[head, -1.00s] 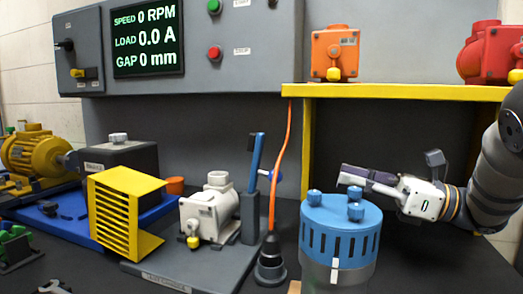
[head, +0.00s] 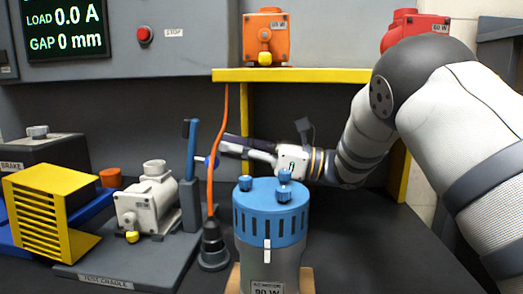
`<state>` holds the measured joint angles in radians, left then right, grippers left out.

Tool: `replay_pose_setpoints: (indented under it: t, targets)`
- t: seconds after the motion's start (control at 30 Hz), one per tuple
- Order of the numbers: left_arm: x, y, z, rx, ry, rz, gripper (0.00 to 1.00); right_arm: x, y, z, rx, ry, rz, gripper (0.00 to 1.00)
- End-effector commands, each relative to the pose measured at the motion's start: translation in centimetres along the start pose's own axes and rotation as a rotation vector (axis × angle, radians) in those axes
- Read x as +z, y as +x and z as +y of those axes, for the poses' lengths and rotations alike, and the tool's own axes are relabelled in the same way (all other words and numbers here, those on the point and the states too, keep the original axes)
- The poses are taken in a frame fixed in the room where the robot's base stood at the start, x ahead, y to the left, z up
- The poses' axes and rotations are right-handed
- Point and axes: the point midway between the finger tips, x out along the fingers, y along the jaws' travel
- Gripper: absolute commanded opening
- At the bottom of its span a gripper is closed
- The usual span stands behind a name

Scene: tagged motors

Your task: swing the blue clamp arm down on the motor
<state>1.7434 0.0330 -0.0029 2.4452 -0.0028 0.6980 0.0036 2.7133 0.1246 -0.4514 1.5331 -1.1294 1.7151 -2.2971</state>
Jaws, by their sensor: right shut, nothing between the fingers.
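The blue clamp arm (head: 192,148) stands upright on a grey post (head: 191,205) on the test cradle (head: 125,262). A knob (head: 211,161) sticks out from its right side. A pale motor (head: 146,205) with a yellow knob sits on the cradle just left of the post. My right gripper (head: 224,149) is shut and empty, reaching in from the right. Its dark fingertips are close to the knob; I cannot tell whether they touch. The orange cable runs near the fingertips. My left gripper is not in view.
A blue-topped cylinder (head: 270,222) stands in front, below my right gripper. An orange cable (head: 215,150) rises from a black cone (head: 212,245). A yellow-edged shelf (head: 300,76) is above, carrying an orange motor (head: 265,38). A yellow slotted guard (head: 45,210) stands at left.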

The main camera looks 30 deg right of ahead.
Motion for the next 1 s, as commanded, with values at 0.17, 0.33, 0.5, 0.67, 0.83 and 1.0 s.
replay_pose_setpoints:
  t: [0.17, 0.33, 0.5, 0.67, 0.83, 1.0]
  targets:
    - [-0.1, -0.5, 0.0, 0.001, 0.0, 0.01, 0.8, 0.1, 2.8, 0.1, 0.001, -0.001, -0.001, 0.0]
    - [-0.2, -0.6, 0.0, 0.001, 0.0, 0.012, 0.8, 0.1, 3.9, 0.0, 0.0, 0.0, -0.001, 0.0]
    - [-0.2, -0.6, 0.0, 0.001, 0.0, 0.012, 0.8, 0.0, 4.0, 0.0, 0.0, 0.0, -0.001, 0.0]
    - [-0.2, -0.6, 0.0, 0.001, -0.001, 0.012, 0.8, 0.0, 4.0, 0.0, 0.0, 0.0, 0.0, 0.0]
    - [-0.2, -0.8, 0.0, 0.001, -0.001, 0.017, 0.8, 0.2, 4.2, 0.1, 0.002, -0.002, 0.023, 0.0]
    - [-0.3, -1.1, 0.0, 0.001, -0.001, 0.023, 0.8, 0.4, 4.4, 0.0, 0.0, -0.002, 0.059, 0.0]
